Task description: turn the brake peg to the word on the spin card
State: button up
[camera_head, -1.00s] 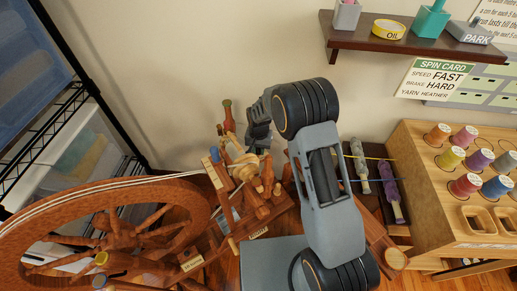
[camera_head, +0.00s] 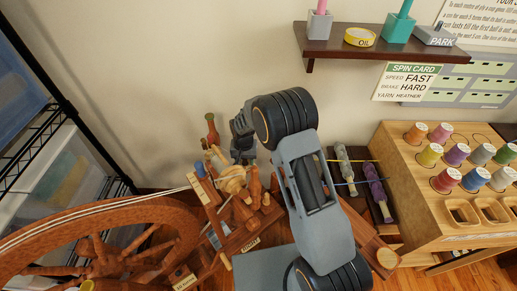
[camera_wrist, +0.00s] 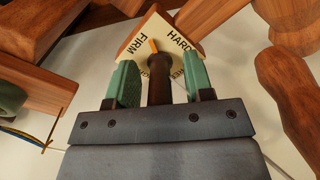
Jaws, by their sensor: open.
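The spin card (camera_head: 407,82) hangs under the wall shelf and reads speed FAST, brake HARD, yarn HEATHER. In the wrist view the brake peg (camera_wrist: 158,75) is a dark wooden knob standing between the green pads of my open gripper (camera_wrist: 160,85), with a gap visible on both sides. Behind it a cream dial plate (camera_wrist: 150,32) shows FIRM on the left and HARD on the right; another word is partly hidden by the peg. An orange pointer (camera_wrist: 153,45) lies between FIRM and HARD. In the head view my gripper (camera_head: 243,148) is over the spinning wheel's far end, fingertips hidden.
The spinning wheel (camera_head: 150,215) fills the lower left. Wooden parts crowd my gripper on both sides. A dark shelf (camera_head: 340,45) with pots is on the wall. A spool box (camera_head: 400,180) stands at right, and a wire rack (camera_head: 60,90) at left.

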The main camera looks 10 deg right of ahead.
jog(key=n, duration=1.1)
notch_tip(320, 180, up, 14)
jog(key=p, duration=0.2)
jog(key=s+d+r+m+p, duration=0.3)
jog(key=s+r, duration=0.3)
jog(key=s, duration=0.1)
jog(key=s+d+r+m+p, duration=0.3)
jog(key=s+r, duration=0.3)
jog(key=s, duration=0.2)
jog(key=shift+s+d+r+t, duration=0.15)
jog(key=shift+s+d+t, duration=0.05)
jog(key=shift+d+t, duration=0.1)
